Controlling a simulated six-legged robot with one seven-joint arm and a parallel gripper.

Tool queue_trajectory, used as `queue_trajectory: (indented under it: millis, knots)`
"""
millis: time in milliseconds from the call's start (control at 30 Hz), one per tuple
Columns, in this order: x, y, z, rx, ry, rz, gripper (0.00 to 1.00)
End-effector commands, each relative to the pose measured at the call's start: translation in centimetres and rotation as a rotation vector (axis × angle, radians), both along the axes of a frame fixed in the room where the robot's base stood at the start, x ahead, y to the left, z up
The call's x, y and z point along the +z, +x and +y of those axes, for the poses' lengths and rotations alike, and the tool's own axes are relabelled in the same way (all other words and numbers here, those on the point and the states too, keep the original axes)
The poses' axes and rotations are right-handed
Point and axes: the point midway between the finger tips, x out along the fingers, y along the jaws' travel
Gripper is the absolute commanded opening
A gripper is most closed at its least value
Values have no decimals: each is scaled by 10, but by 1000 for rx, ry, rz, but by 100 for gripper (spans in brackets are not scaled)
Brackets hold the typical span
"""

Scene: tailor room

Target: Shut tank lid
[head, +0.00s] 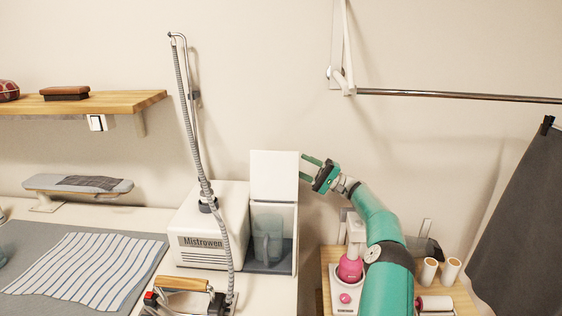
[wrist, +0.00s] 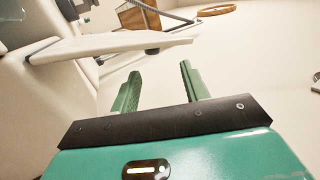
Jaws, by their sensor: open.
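The tank lid (head: 274,175) is a white panel standing upright, open, above the tank (head: 285,212) on the right side of the white Mistrowen steam station (head: 205,226). A clear grey jug (head: 267,240) stands inside the open-fronted tank. My gripper (head: 308,168) is just right of the lid, its jaws open and pointing left. In the wrist view, my open gripper (wrist: 159,82) has nothing between its fingers. A thin white panel (wrist: 110,45), seemingly the lid seen nearly edge-on, lies just beyond the fingertips. I cannot tell whether they touch.
A ribbed hose (head: 186,110) rises from the station. An iron (head: 185,295) with a wooden handle stands in front. A striped cloth (head: 85,268) lies at left. Below my arm, a wooden stand (head: 460,296) holds a pink-and-white machine (head: 350,268) and spools (head: 450,270).

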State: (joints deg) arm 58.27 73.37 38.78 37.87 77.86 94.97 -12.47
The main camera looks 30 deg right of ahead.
Motion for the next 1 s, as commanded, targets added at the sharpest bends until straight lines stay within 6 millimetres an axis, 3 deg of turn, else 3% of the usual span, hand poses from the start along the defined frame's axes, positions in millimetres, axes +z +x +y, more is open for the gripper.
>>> queue_trajectory:
  millis: [167, 333, 800, 1000]
  knots:
    - [0, 22, 31, 3, -1, 0, 46]
    - [15, 37, 52, 1, -1, -1, 46]
    - [23, 46, 64, -1, -1, -1, 46]
    - [23, 46, 64, -1, -1, -1, 6]
